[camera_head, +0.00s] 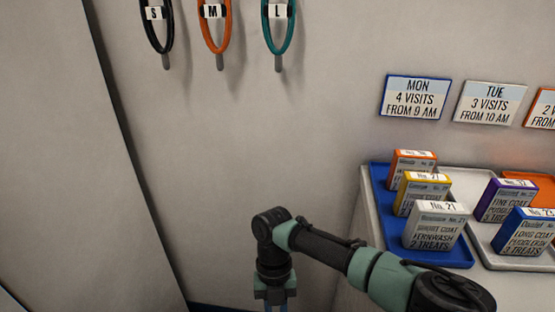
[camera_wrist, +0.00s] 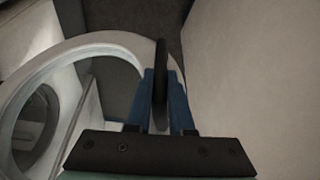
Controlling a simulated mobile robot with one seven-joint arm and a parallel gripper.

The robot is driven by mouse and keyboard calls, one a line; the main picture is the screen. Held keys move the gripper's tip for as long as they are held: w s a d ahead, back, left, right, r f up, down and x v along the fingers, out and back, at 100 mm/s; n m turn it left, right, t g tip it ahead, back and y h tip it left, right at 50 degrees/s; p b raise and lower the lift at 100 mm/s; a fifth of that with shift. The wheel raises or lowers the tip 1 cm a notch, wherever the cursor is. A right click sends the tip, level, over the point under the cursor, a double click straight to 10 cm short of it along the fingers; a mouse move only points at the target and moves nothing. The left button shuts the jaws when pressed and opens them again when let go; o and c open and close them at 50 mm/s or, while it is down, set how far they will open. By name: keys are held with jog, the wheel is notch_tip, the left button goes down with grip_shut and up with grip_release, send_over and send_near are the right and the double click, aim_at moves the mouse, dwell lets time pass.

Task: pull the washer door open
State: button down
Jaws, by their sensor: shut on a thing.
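The washer door (camera_wrist: 95,45) is a pale round ring at the left of the wrist view. It appears to stand out from a white machine front with a dark round opening (camera_wrist: 38,118); how wide it stands open I cannot tell exactly. A dark upright handle (camera_wrist: 161,60) is at the ring's right edge. My gripper (camera_wrist: 161,95) has its blue fingers shut on this handle, one on each side. In the head view my gripper (camera_head: 275,305) points down at the bottom edge, and the washer is out of view there.
A counter at the right holds a blue tray (camera_head: 378,205) and a white tray (camera_head: 478,255) with several small labelled boxes. Signs hang on the wall above. Three looped leads (camera_head: 215,45) hang at the top. A tall panel (camera_head: 70,150) stands at the left.

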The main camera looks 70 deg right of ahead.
jog(key=c, duration=0.8)
grip_release()
jog(key=shift+w+a+f, duration=0.1)
jog(key=p+v, duration=0.3)
jog(key=v, duration=1)
